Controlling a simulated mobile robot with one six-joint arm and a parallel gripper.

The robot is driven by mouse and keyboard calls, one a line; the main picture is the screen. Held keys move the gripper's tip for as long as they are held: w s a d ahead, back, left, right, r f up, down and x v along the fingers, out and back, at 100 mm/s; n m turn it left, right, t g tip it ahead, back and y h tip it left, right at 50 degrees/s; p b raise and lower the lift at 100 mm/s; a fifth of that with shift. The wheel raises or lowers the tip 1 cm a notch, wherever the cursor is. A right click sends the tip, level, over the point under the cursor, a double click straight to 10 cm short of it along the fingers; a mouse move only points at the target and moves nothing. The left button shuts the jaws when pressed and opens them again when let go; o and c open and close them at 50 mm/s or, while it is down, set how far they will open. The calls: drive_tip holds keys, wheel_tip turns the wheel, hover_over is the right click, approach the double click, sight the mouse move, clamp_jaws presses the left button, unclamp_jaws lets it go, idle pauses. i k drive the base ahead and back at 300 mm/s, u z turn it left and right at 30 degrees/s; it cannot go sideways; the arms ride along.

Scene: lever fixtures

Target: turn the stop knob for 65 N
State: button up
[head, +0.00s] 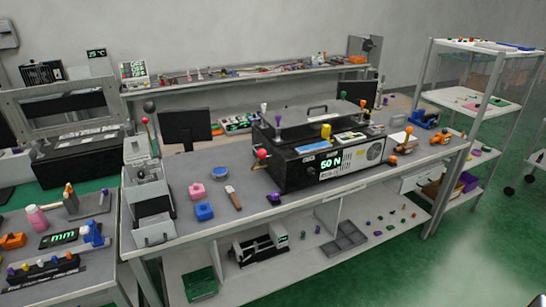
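A black and grey bench machine (310,172) stands on the middle table, with a lit green display reading 50 N (330,168) on its front. I cannot tell which is the stop knob. My gripper is not in view.
The table (225,222) holds a pink block (197,192), a blue block (204,212) and a brown-handled tool (233,199) left of the machine. A side bench (75,270) stands at left, a shelf rack (480,100) at right. Green floor (400,275) is open in front.

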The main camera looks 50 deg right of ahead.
sight(309, 171)
drive_tip(key=u, duration=1.8)
drive_tip(key=k, duration=0.05)
drive_tip(key=z, duration=2.7)
